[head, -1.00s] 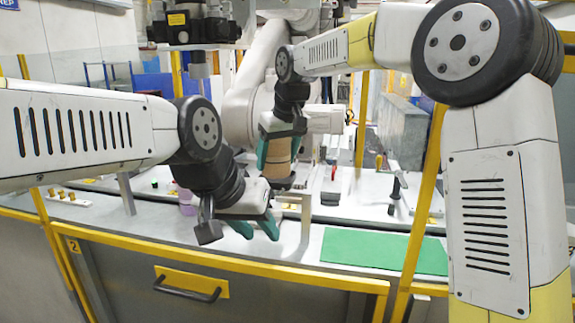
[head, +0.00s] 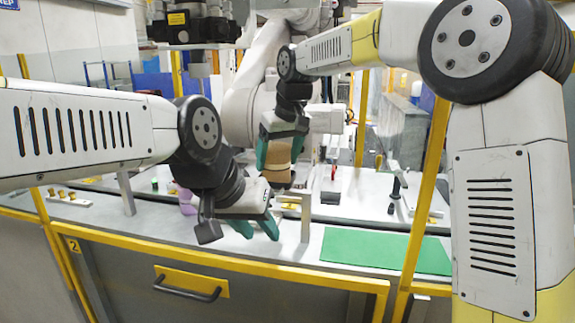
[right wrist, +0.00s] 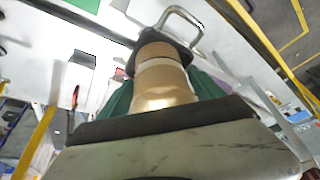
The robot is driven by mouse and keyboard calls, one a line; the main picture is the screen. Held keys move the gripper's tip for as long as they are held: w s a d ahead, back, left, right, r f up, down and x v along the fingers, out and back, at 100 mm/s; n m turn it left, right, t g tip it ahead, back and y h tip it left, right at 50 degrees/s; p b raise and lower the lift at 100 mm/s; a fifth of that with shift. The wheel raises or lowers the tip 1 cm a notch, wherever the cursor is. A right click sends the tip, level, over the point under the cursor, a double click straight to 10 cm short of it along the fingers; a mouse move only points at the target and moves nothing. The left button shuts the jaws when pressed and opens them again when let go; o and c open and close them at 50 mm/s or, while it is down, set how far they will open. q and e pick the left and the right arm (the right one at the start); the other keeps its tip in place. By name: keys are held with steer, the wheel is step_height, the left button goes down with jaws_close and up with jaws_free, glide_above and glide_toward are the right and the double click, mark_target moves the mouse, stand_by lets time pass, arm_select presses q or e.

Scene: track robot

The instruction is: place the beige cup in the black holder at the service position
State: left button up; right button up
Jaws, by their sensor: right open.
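The beige cup (head: 278,152) stands upright between the green fingers of my right gripper (head: 280,150), at the middle of the head view. It also shows in the right wrist view (right wrist: 160,88), with a lighter band around it. My right gripper is open around the cup. The black holder (head: 278,182) is directly below the cup, and the cup's lower end appears to sit in it. The holder also shows behind the cup in the right wrist view (right wrist: 184,48). My left gripper (head: 256,229) is empty and open, lower and nearer, with its fingers pointing down.
A metal bracket (head: 305,212) stands right beside the holder. A green mat (head: 386,251) lies flat at the right of the counter. A purple item (head: 187,202) is partly hidden behind my left gripper. A yellow-edged cabinet front with a handle (head: 188,289) is below.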

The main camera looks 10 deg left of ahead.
steer(key=v, duration=1)
